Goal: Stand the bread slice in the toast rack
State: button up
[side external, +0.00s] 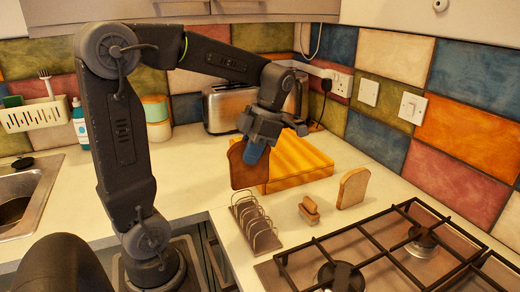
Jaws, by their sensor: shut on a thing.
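A dark brown bread slice (244,170) hangs upright in my gripper (254,150), which is shut on its upper right part. The slice is held in the air just above and behind the toast rack. The toast rack (257,225), a row of metal wire loops on a base, stands on the worktop near its front edge. It looks empty. A second, paler bread slice (352,188) stands upright on the worktop to the right, apart from my gripper.
A yellow-orange wooden block (300,158) lies behind the slice. A small wooden object (309,209) sits right of the rack. A gas hob (395,250) with raised grates is at the front right. A toaster (228,106) stands at the back. Worktop left of the rack is clear.

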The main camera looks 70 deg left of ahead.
aim_at(251, 186)
jog(key=shift+s, duration=0.15)
dwell(0.3)
jog(key=shift+f, duration=5.15)
jog(key=o, duration=0.7)
